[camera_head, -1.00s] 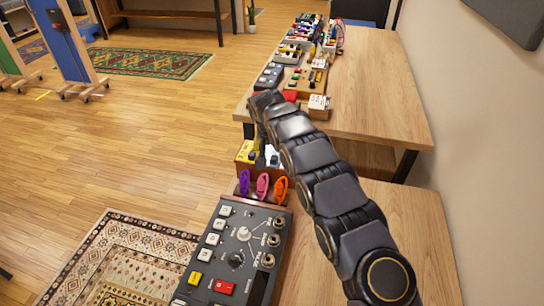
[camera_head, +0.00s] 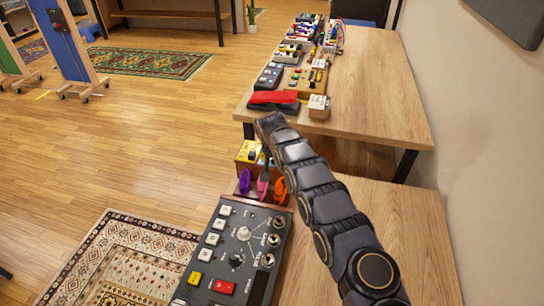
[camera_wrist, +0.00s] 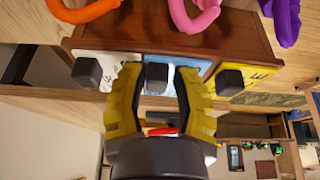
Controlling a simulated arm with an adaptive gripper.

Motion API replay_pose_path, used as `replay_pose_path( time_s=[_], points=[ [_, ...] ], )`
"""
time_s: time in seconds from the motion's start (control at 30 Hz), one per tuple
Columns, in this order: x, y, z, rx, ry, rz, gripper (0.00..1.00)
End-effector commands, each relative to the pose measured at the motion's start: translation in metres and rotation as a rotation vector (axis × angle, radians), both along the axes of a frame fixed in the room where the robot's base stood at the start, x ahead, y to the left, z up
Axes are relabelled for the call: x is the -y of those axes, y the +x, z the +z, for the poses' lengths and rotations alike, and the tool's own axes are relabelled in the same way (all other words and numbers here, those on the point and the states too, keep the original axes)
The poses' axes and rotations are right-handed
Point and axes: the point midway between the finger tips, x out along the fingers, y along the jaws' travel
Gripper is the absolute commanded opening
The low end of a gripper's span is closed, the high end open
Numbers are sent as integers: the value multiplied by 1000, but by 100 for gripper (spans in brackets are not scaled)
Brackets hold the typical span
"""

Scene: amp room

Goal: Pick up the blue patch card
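The blue patch card (camera_wrist: 186,64) stands in a wooden holder (camera_wrist: 228,40), between a white card (camera_wrist: 98,62) and a yellow card (camera_wrist: 252,79) in the wrist view. A dark square knob (camera_wrist: 156,76) sticks out of its face. My gripper (camera_wrist: 157,72) is open, with one yellow-padded finger on each side of this knob. I cannot tell whether the fingers touch the card.
Purple (camera_head: 245,182), pink (camera_head: 263,184) and orange (camera_head: 280,190) loops hang on the holder's near side. A dark pedal unit (camera_head: 236,250) lies in front. The far table (camera_head: 375,95) carries a red-topped pedal (camera_head: 273,98) and other gear. The table right of my arm is clear.

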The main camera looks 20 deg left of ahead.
Motion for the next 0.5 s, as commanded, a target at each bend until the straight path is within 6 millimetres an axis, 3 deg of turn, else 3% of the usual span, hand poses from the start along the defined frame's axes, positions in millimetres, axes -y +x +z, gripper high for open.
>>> replay_pose_path(
  time_s=[0.5],
  points=[
    [1,-1,-1,-3,-1,-1,0]
  ],
)
